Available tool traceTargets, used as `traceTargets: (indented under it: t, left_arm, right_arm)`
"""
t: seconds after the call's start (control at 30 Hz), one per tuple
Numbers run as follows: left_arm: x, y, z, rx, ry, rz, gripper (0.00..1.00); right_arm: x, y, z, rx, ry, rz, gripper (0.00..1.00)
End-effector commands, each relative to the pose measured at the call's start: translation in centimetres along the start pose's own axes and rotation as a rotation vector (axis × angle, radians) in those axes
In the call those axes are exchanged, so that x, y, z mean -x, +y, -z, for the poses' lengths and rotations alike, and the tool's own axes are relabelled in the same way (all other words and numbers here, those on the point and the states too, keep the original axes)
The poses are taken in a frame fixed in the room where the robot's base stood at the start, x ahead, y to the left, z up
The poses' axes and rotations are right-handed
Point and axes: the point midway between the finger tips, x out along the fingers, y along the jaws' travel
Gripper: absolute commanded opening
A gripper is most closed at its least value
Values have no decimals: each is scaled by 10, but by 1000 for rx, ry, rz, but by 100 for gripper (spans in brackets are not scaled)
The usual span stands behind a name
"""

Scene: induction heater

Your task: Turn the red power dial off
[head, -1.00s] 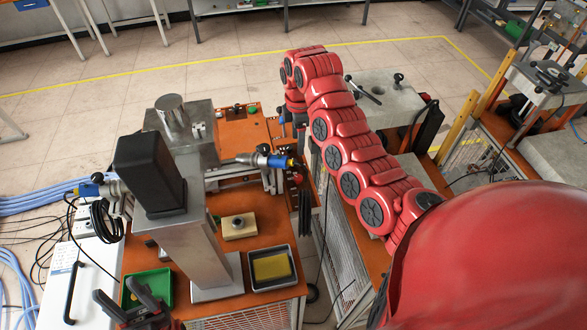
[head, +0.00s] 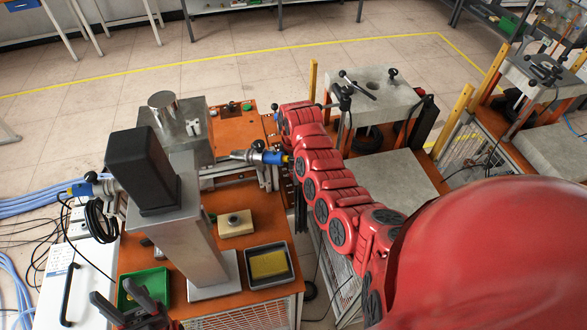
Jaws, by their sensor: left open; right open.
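I cannot make out the red power dial. My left gripper (head: 114,293) is at the bottom left, with its dark fingers apart and nothing visible between them. It is beside the green tray at the front left of the orange bench. My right gripper is hidden beyond the arm's end.
The orange bench (head: 262,215) carries a grey metal column (head: 185,235) with a black box (head: 142,170) on top, a green tray (head: 152,281), a dark tray (head: 289,272) with a yellow sponge and a small beige block (head: 236,224). Concrete-topped stands (head: 390,96) are behind and right.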

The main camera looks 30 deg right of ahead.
Motion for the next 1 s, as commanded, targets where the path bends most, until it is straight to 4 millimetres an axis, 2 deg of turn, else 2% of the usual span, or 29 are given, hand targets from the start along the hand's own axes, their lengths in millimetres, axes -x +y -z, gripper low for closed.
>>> traceTargets:
  t: [0.27, 0.67, 0.87, 1.0]
  left_arm:
    - [0, 0, 0, 0, 0, 0, 50]
    - [0, 0, 0, 0, 0, 0, 50]
    - [2, 0, 0, 0, 0, 0, 50]
    - [12, 1, -2, 0, 0, 0, 50]
  right_arm:
    - [-2, 0, 0, 0, 0, 1, 69]
    - [-2, 0, 0, 0, 0, 1, 0]
    - [-2, 0, 0, 2, 0, 0, 0]
    - [-6, 0, 0, 24, 1, 0, 0]
